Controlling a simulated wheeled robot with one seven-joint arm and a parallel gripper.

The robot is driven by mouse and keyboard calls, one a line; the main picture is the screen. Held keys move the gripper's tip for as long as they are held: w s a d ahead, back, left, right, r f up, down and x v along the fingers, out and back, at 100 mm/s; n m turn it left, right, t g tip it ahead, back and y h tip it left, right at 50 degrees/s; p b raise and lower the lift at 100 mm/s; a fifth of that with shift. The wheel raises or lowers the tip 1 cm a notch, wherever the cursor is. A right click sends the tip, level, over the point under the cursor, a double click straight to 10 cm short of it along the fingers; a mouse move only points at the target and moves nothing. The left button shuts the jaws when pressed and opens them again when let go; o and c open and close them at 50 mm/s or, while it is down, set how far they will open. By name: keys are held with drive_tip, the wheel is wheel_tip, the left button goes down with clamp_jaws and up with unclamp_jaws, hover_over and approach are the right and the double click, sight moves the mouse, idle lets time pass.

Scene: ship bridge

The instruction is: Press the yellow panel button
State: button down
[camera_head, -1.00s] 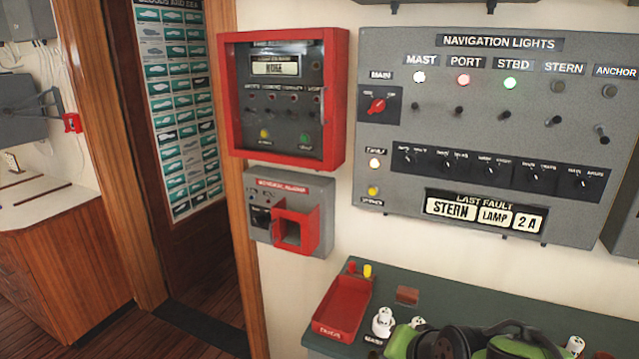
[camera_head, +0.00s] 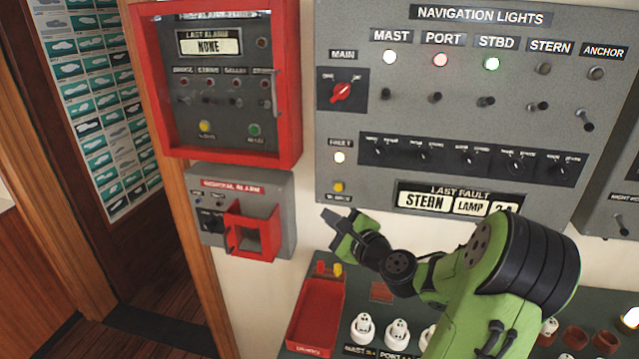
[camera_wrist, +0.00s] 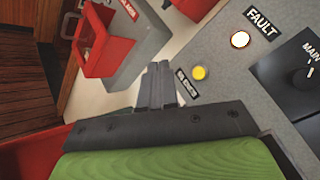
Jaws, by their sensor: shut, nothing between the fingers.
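The yellow button (camera_head: 338,187) sits at the lower left of the grey navigation lights panel (camera_head: 430,60), below the lit fault lamp (camera_head: 339,157). It also shows in the wrist view (camera_wrist: 199,72), beside a black label. My gripper (camera_head: 338,222) is shut and empty, with its fingertips just below the button in the head view. In the wrist view my gripper (camera_wrist: 160,70) points to the left of the button, and a gap shows between them in the picture. Whether the tips are touching the panel cannot be told. Another yellow button (camera_head: 205,126) is inside the red-framed alarm box (camera_head: 290,100).
A grey alarm box with a red guard (camera_head: 252,232) is on the wall left of my gripper. A red tray (camera_head: 318,315) and several white lamp bulbs (camera_head: 363,328) are on the green counter below. The wall between the boxes and panel is bare.

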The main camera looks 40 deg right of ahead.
sight(338, 188)
drive_tip(key=w+d+p, duration=0.3)
drive_tip(key=w+d, duration=0.2)
drive_tip(key=d, duration=0.2)
drive_tip(key=shift+w, duration=0.15)
idle(0.3)
drive_tip(key=shift+p, duration=0.35)
idle(1.5)
drive_tip(key=shift+w+d, duration=0.25)
drive_tip(key=shift+d, duration=0.05)
drive_tip(key=shift+w+d+p, duration=0.25)
drive_tip(key=shift+d+p, duration=0.1)
drive_tip(key=shift+p, duration=0.1)
idle(0.5)
drive_tip(key=shift+s+a, duration=0.1)
drive_tip(key=shift+a, duration=0.05)
drive_tip(key=shift+s+a, duration=0.45)
drive_tip(key=shift+a, duration=0.1)
